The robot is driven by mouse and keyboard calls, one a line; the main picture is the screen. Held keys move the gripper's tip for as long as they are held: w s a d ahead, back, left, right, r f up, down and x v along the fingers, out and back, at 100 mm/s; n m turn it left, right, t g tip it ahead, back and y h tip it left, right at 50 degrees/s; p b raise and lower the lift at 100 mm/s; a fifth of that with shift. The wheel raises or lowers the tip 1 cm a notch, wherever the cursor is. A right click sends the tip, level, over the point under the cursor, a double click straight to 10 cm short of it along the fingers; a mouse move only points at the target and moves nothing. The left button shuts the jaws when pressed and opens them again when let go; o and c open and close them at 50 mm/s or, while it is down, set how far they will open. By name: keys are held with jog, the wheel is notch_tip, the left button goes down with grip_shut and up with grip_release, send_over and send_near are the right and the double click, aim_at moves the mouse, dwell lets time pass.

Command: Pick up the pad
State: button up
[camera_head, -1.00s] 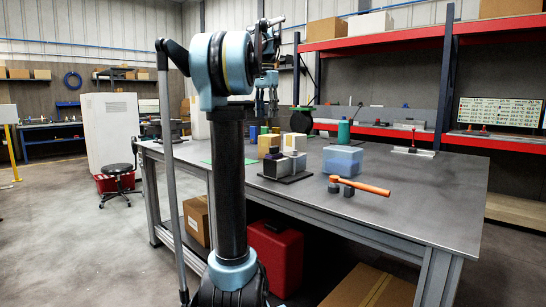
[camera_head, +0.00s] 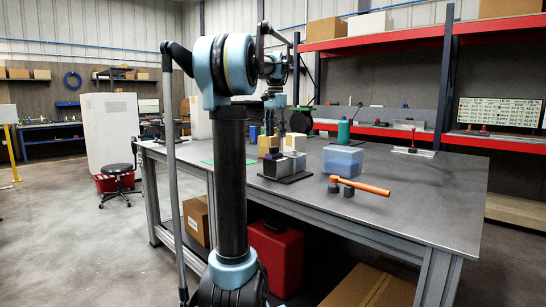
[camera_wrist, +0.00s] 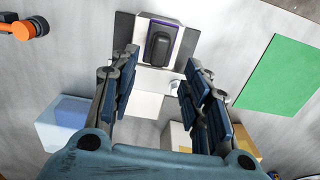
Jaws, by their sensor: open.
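A dark rounded piece (camera_wrist: 158,48) lies in a purple-edged recess on a grey block with a dark base (camera_wrist: 126,32), at the top centre of the wrist view. A flat green sheet (camera_wrist: 280,75) lies at the right there, and its edge shows left of my arm in the head view (camera_head: 206,162). I cannot tell for sure which is the pad. My gripper (camera_wrist: 161,62) is open and empty, its fingertips pointing toward the dark piece, which shows between them. In the head view my gripper (camera_head: 281,133) hangs above the block group; its tips are hard to make out.
Yellowish blocks (camera_head: 268,146) stand close beside the gripper. A teal bottle (camera_head: 343,132) is behind.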

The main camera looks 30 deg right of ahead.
aim_at(274, 147)
jog(key=shift+s+a+f, duration=0.1)
jog(key=shift+a+f, duration=0.1)
jog(key=shift+f, duration=1.55)
jog(key=shift+a+f, duration=0.15)
jog(key=shift+f, duration=1.55)
grip_shut()
